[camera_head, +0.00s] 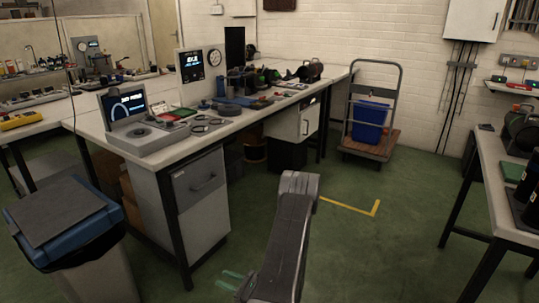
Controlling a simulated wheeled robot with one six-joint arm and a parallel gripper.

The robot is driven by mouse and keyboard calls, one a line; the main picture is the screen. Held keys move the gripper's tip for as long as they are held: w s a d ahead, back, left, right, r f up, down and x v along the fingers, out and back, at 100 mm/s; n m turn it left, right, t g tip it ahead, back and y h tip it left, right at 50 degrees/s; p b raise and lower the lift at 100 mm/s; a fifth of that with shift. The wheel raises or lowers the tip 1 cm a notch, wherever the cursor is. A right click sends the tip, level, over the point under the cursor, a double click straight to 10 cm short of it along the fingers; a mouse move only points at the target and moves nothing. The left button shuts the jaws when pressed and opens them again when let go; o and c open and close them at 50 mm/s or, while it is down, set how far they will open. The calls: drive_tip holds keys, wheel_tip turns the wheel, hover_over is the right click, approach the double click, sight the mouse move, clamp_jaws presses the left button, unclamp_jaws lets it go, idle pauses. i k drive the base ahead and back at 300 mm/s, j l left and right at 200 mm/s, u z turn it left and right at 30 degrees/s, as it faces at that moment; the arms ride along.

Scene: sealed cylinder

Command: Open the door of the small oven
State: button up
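I cannot pick out a small oven for certain. A white box-like unit (308,121) with a dark handle-like mark hangs or stands under the far part of the long workbench; I cannot tell whether it is the oven. My arm rises from the bottom centre in front of the floor. Two pale green prongs at its lower left look like the fingers of my gripper (231,281). They are small and partly hidden by my arm, so their opening is unclear. They are well apart from the white unit, and I see nothing held.
The long workbench (230,126) carries instruments and tools, with a grey drawer cabinet (202,183) below. A blue-lidded bin (93,238) stands front left. A trolley (368,146) with a blue crate (371,121) stands behind. Another table (494,193) is at right. Green floor lies open between.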

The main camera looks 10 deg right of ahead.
sight(308, 119)
drive_tip(key=i+l+z, duration=0.4)
drive_tip(key=i, duration=0.45)
drive_tip(key=i+z, duration=0.4)
drive_tip(key=i, duration=1.75)
drive_tip(key=i+u, duration=0.1)
drive_tip(key=i, duration=1.15)
